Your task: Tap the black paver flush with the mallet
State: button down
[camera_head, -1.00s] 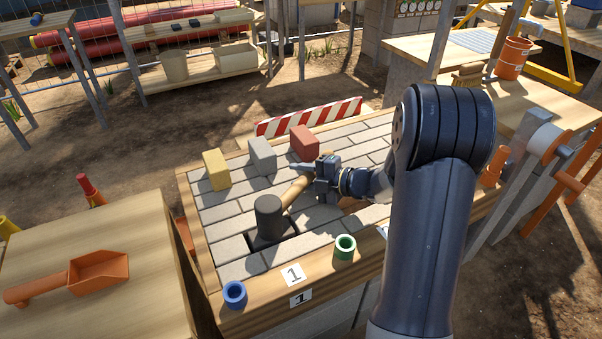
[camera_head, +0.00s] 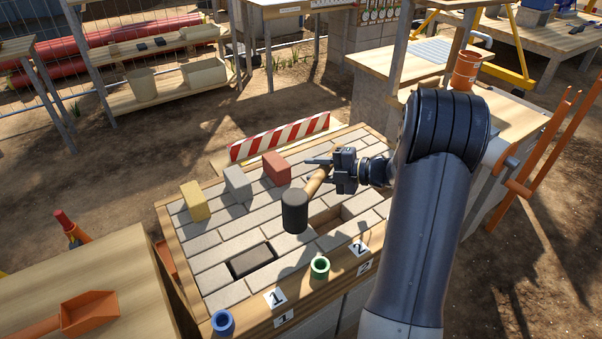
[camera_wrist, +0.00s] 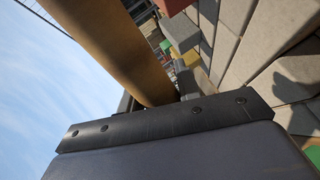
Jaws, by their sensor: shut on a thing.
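My gripper (camera_head: 328,161) is shut on the wooden handle of the mallet. The mallet (camera_head: 295,211) has a dark cylindrical head, which hangs above the paved bed, right of the black paver and apart from it. In the wrist view the mallet handle (camera_wrist: 118,45) runs up from the gripper edge. The black paver (camera_head: 252,260) lies in its slot near the front left of the bed, by the label 1. Its top looks about level with or slightly below the grey pavers; I cannot tell exactly.
Yellow (camera_head: 195,201), grey (camera_head: 238,184) and red (camera_head: 276,168) blocks stand on the bed's back left. An empty slot (camera_head: 328,222) lies near label 2. A striped barrier (camera_head: 280,137) stands behind.

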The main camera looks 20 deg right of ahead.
jog(key=shift+d+r+p, duration=0.3)
jog(key=shift+d+r, duration=0.45)
jog(key=shift+d, duration=0.15)
dwell(0.5)
